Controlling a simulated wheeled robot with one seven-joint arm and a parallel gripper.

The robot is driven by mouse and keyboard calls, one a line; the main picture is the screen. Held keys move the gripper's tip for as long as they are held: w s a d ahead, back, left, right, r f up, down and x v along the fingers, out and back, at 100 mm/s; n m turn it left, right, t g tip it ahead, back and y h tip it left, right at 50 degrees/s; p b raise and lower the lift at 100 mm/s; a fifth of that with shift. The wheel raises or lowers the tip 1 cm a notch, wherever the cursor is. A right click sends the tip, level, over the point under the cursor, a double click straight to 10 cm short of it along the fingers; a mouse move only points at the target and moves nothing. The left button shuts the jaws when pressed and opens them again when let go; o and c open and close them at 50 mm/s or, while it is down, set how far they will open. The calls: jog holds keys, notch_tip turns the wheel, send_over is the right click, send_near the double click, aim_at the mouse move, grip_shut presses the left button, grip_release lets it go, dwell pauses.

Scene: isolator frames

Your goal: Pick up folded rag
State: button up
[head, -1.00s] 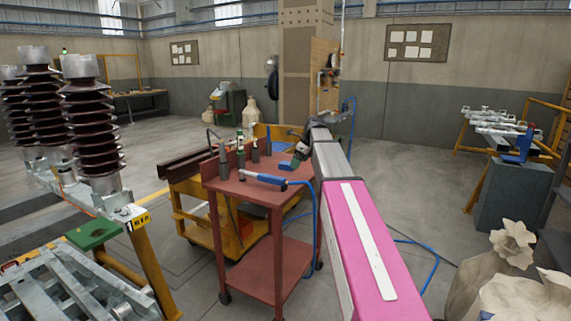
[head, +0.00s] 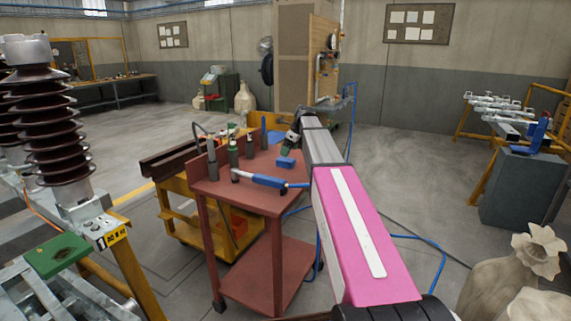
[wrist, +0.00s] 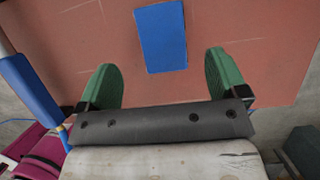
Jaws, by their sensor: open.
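The folded rag is a flat blue rectangle (head: 286,162) on the red top of a cart (head: 262,201). In the wrist view the rag (wrist: 162,38) lies flat, beyond and between the green fingertips. My gripper (wrist: 160,61) is open, with one finger to each side of the rag's near end and nothing between them. In the head view my gripper (head: 289,148) points down over the cart top, close to the rag. The gap in height between fingers and rag is hard to tell.
A blue-handled tool (head: 262,180) with a blue hose lies on the cart, left of my gripper in the wrist view (wrist: 30,88). Several dark upright bottles (head: 233,153) stand left of the rag. A tall ribbed insulator (head: 53,135) stands at left. Right-hand floor is partly clear.

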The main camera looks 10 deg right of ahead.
aim_at(286, 160)
jog(key=shift+d+x, duration=0.15)
jog(key=shift+x, duration=1.55)
jog(key=shift+d+x, duration=0.1)
jog(key=shift+x, duration=1.65)
jog(key=c, duration=1)
